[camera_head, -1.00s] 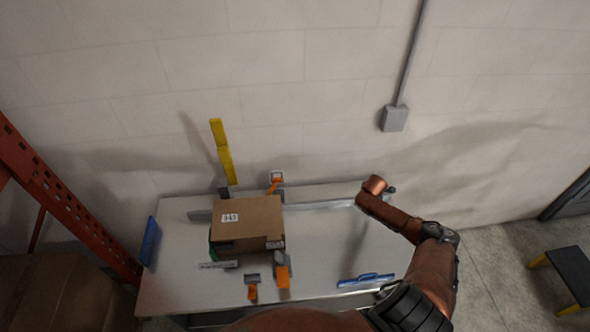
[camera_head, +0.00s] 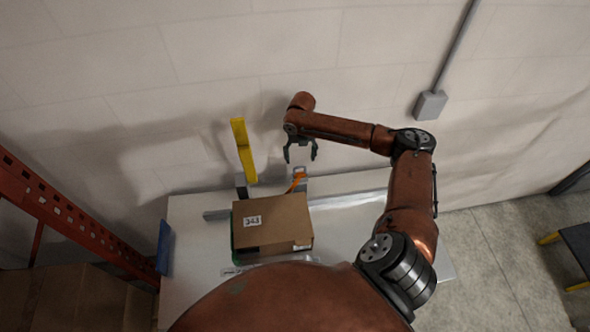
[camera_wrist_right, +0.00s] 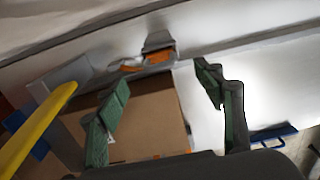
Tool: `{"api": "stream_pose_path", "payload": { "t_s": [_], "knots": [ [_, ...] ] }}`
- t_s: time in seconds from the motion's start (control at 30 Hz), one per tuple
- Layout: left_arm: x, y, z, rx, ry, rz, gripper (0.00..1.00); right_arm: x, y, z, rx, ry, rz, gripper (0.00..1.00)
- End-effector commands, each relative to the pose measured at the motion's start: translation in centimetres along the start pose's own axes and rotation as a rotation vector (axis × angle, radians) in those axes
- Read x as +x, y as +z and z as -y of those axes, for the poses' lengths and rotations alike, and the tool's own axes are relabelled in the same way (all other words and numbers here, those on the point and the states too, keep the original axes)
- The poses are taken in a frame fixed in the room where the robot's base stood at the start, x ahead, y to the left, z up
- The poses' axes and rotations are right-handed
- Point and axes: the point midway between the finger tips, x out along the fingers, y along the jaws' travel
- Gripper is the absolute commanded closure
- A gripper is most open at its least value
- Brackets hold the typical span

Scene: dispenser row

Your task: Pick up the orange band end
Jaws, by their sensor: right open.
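The orange band end (camera_head: 296,183) sticks out at the grey dispenser (camera_head: 301,188) behind the cardboard box. In the right wrist view the orange band end (camera_wrist_right: 132,67) shows beyond the box, left of the dispenser, ahead of the fingers. My right gripper (camera_head: 300,156) is open and empty, above and behind the box near the dispenser. Its two green-padded fingers (camera_wrist_right: 168,90) are spread apart in the right wrist view, with the box below and between them. My left gripper is not in view.
The cardboard box (camera_head: 272,226) with a white label sits on the light table (camera_head: 185,225). A yellow upright bar (camera_head: 244,150) stands left of the dispenser, close to the gripper. The wall is behind.

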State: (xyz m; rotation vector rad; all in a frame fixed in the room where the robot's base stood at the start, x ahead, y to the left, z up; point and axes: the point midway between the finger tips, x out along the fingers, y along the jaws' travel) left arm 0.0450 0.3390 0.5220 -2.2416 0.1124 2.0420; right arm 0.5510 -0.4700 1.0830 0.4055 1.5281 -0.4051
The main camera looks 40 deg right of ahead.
Motion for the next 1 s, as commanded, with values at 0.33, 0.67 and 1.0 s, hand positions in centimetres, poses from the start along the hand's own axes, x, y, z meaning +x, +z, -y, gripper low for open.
{"api": "stream_pose_path", "payload": {
  "t_s": [0.33,0.67,1.0],
  "knots": [
    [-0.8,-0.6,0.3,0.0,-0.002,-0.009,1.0,2.9,-0.3,0.0,-0.013,-0.003,-0.008,0.38],
    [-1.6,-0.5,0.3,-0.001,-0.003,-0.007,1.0,7.2,-0.3,-0.1,-0.013,-0.003,-0.007,0.38],
    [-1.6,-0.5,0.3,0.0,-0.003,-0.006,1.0,7.7,-0.3,-0.1,-0.015,-0.002,-0.005,0.41]
  ]
}}
